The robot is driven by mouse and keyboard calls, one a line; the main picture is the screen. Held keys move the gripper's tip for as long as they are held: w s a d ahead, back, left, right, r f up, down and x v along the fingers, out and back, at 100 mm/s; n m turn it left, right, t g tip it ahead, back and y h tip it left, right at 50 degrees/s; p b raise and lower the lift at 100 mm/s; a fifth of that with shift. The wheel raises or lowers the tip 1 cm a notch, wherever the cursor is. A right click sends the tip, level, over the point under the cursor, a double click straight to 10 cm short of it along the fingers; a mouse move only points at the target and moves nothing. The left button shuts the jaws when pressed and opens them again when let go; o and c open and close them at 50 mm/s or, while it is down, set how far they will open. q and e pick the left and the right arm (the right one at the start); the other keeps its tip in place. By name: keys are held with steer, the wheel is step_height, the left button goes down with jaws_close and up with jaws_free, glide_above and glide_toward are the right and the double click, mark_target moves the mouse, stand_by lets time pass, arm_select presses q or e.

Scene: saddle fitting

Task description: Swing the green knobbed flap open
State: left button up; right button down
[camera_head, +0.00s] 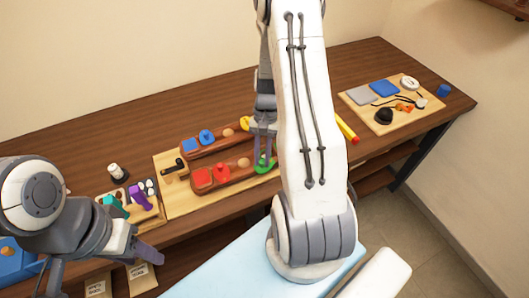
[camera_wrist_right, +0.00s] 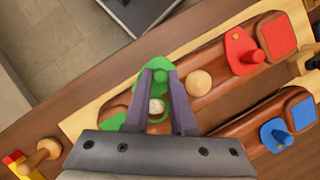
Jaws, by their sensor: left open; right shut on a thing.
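The green knobbed flap (camera_head: 265,166) lies at the right end of the front red-brown wooden piece in the head view, partly hidden by my right arm. My right gripper (camera_head: 263,150) reaches down onto it. In the right wrist view my right gripper (camera_wrist_right: 162,68) is shut at the green flap (camera_wrist_right: 122,116), apparently on its green knob, which is largely hidden between the fingertips. A pale round thing (camera_wrist_right: 156,106) shows between the fingers, beside the green. My left gripper (camera_head: 102,268) is open and empty at the lower left, away from the flap.
The red flap (camera_wrist_right: 240,47) and blue flap (camera_wrist_right: 276,134) sit near the wooden ball (camera_wrist_right: 198,82). A tray (camera_head: 130,210) with purple and teal things is at left. A board (camera_head: 358,112) with several small items is at right. The back of the table is clear.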

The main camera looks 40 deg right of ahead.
steer(key=shift+s+a+n+g, duration=0.25)
steer(key=shift+s+n+g, duration=0.05)
steer(key=shift+n, duration=0.2)
steer(key=shift+s, duration=0.1)
steer(key=c, duration=0.8)
jaws_free()
steer(key=shift+o, duration=0.2)
steer(key=shift+d, duration=0.1)
steer(key=shift+w+d+r, duration=0.15)
steer(key=shift+w+r, duration=0.25)
steer(key=shift+r, duration=0.05)
steer(key=b+v, duration=0.1)
steer(key=v, duration=0.8)
steer(key=shift+r, duration=0.25)
steer(key=shift+s, duration=0.1)
